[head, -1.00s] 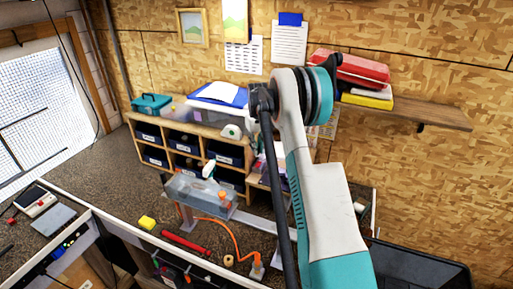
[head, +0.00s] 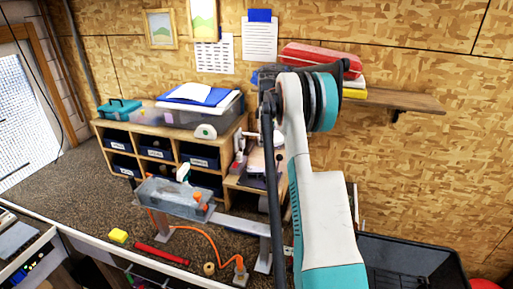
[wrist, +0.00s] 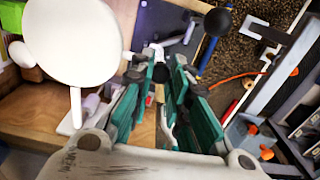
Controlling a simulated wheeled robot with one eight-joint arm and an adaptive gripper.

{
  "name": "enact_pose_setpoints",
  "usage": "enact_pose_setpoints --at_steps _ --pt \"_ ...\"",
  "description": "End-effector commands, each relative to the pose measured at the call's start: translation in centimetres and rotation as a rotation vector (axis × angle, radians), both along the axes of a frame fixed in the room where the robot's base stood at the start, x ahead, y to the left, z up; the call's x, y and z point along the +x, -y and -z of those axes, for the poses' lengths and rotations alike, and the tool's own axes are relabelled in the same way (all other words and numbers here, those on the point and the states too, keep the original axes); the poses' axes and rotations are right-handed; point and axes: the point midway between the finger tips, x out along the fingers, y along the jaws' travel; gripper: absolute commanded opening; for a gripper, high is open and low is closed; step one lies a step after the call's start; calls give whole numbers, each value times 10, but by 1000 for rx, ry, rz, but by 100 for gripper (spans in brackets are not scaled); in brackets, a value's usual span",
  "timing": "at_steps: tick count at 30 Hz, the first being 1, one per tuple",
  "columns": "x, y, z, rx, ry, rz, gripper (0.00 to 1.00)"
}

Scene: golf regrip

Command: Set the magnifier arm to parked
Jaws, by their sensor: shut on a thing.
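In the wrist view, a large white round disc with a thin white stem (wrist: 75,42) stands at the upper left, close to the camera. It looks like the magnifier's head, but I cannot be sure. My gripper (wrist: 163,60) has its teal fingers pointing up the picture, with the disc to their left. A small dark knob (wrist: 160,73) sits between the fingers, and they are shut on it. What the knob joins to is not clear. In the head view, my own arm hides the gripper and most of this spot.
A clear bin (head: 172,197) stands on the bench near an orange hose (head: 210,240). A wooden cubby shelf (head: 150,133) is behind. A wall shelf (head: 390,98) holds red and yellow items. A black ball (wrist: 218,21) is right of my fingers.

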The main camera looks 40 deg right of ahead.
Motion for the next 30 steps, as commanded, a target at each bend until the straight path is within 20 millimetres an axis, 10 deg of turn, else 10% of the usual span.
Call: enact_pose_setpoints --at_steps 12,30 --pt "3 51 0 0 0 -276 0" --pt "7 65 -1 0 1 -361 0"
